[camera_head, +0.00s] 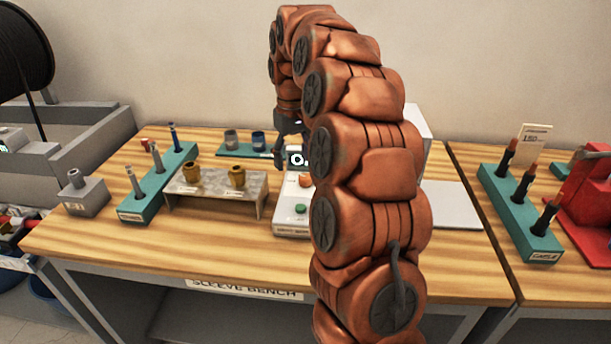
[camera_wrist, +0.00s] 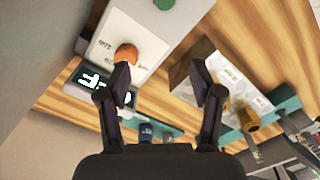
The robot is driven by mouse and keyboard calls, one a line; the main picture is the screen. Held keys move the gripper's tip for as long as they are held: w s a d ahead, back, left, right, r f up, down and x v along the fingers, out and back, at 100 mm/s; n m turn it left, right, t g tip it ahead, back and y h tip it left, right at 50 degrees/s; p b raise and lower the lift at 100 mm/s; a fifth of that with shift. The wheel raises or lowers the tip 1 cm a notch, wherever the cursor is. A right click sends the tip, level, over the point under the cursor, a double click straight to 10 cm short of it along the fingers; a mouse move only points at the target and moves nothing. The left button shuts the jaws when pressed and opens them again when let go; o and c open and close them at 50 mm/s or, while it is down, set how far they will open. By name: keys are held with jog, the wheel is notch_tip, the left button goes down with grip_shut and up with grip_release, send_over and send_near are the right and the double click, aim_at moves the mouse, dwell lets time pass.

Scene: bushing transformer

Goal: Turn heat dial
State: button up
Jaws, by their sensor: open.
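The heat dial is an orange knob (camera_head: 305,181) on the sloped front of a white control box (camera_head: 290,228), above a green button (camera_head: 300,209) and below a dark display (camera_head: 297,158). In the wrist view the dial (camera_wrist: 126,54) lies just beyond the left fingertip, with part of a printed number beside it. My gripper (camera_wrist: 160,70) is open and empty, its two dark fingers spread. The dial is near the left finger, not centred between them; I cannot tell if they touch. In the head view my gripper (camera_head: 286,148) hangs above and left of the dial, and my arm hides the box's right side.
A grey stand with two brass sleeves (camera_head: 237,176) is left of the box. A teal tray with two cups (camera_head: 231,141) is behind. A second bench with a cable rack (camera_head: 519,212) is right. The bench front is clear.

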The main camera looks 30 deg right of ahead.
send_over(306, 177)
jog(key=shift+a+f+m, duration=0.3)
jog(key=shift+a+f, duration=0.05)
jog(key=shift+f, duration=0.25)
jog(key=shift+w+d+f, duration=0.1)
jog(key=shift+d+f, duration=0.05)
jog(key=shift+d, duration=0.25)
jog(key=shift+f+p, duration=0.85)
jog(key=shift+f, duration=2.95)
jog(key=c, duration=1.1)
